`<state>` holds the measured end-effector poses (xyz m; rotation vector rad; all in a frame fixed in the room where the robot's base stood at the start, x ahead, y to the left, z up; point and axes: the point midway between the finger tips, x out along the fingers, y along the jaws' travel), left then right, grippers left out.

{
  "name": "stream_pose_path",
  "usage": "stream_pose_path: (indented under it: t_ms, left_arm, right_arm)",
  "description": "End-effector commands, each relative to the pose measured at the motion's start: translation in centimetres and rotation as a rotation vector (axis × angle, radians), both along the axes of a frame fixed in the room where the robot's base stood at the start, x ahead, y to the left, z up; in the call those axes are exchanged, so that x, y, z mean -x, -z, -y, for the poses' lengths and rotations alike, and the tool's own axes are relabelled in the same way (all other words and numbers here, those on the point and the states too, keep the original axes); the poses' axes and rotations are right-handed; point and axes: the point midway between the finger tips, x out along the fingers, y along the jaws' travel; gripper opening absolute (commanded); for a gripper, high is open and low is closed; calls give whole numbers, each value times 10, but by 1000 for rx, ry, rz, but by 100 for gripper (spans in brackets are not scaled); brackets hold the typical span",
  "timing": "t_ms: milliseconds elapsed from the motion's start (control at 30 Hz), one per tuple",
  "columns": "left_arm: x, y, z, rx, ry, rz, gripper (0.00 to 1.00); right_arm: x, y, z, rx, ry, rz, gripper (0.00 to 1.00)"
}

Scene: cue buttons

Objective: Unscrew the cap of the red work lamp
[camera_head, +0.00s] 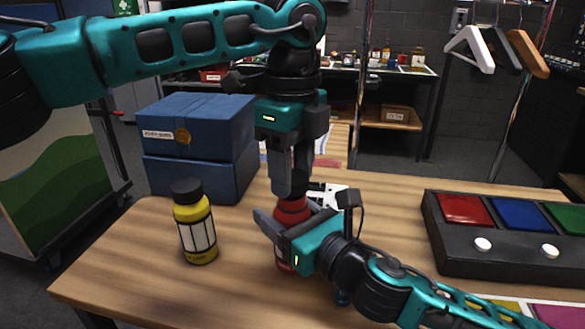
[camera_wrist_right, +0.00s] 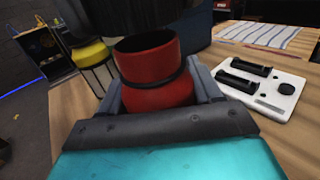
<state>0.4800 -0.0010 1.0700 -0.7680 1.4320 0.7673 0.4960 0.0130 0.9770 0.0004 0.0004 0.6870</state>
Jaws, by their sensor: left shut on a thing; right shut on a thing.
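The red work lamp (camera_head: 292,213) stands on the wooden table, partly hidden by my grippers. My right gripper (camera_head: 290,226) is shut around its body from the side. In the right wrist view the red lamp (camera_wrist_right: 150,72) sits upright between my right fingers (camera_wrist_right: 160,100), with a thin black ring around it. My left gripper (camera_head: 291,190) comes straight down from above and is shut at the lamp's top. The cap is hidden by the left fingers. In the right wrist view a dark shape covers the area above the lamp's top; I cannot tell cap from fingers there.
A yellow lamp (camera_head: 195,225) with a black cap stands to the left. Blue boxes (camera_head: 197,145) are stacked behind it. A white plate (camera_wrist_right: 262,88) with two black cylinders lies beside the red lamp. A dark button panel (camera_head: 500,262) is at right.

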Motion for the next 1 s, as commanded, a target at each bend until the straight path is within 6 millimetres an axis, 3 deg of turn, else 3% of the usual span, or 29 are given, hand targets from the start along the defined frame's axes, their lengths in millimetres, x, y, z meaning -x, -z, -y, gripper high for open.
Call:
stream_pose_path:
  t_ms: [400,600,633,933,1000]
  left_arm:
    - [0,-38,0,1,0,1,13]
    - [0,-40,0,-1,1,-1,13]
    - [0,-40,0,-1,1,-1,13]
    - [0,-40,0,0,0,0,13]
    - [0,-40,0,0,0,0,13]
  right_arm:
    - [0,0,0,-1,-1,-2,0]
    - [0,0,0,-1,-1,-2,0]
    - [0,0,0,-1,-1,-2,65]
    - [0,0,0,-1,-1,-1,93]
    - [0,0,0,-1,-1,-1,94]
